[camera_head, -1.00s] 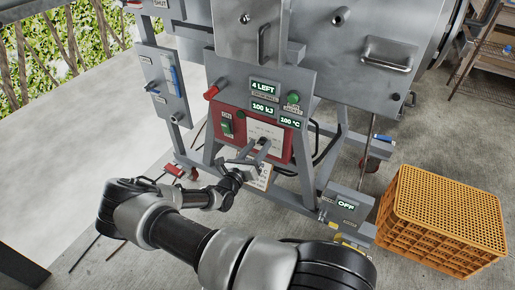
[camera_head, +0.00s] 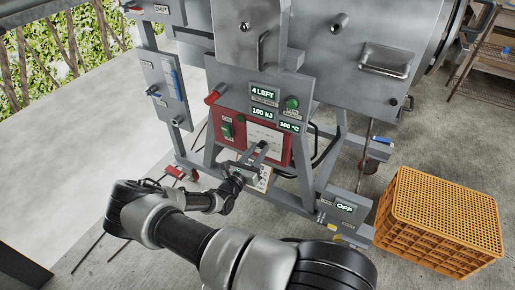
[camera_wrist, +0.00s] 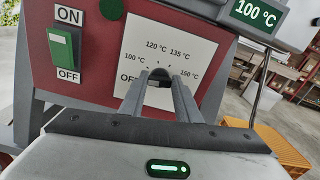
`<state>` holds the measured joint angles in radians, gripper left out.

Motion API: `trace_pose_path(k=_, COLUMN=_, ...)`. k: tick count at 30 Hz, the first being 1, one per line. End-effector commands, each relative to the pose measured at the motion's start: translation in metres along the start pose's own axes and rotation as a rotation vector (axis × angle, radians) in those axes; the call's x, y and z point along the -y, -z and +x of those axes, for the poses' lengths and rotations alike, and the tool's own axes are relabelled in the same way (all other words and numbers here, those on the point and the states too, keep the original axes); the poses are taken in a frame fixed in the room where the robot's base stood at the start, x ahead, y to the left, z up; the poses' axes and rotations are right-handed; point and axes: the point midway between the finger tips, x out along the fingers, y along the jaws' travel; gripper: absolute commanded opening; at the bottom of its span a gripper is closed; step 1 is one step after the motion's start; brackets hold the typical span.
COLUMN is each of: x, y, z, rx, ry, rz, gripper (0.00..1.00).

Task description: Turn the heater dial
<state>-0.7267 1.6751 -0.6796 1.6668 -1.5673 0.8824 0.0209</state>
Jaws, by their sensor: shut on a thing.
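The heater dial (camera_wrist: 160,75) is a small dark knob on a white scale plate, mostly hidden by my fingers. The plate (camera_wrist: 188,50) carries OFF, 100, 120, 135 and 150 °C marks around it. It sits on a red panel (camera_head: 228,117) on the front of the grey machine. My gripper (camera_head: 261,147) reaches the dial from the front, with its two fingers shut on it. The fingers (camera_wrist: 158,90) also show in the wrist view. A display (camera_head: 289,127) reads 100 °C. Where the dial's pointer stands is hidden.
A green ON/OFF switch (camera_wrist: 63,52) is left of the dial. An orange crate (camera_head: 440,225) stands on the floor at right. A box reading OFF (camera_head: 345,208) is low on the machine.

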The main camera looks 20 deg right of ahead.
Motion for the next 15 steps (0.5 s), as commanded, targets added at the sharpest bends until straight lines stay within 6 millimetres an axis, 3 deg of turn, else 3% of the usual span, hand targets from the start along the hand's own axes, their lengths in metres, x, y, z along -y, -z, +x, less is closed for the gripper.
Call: trace_pose_path(k=15, x=0.0032, y=-0.0019, z=-0.0005, rx=-0.001, ry=0.0, rz=0.489, gripper=0.07)
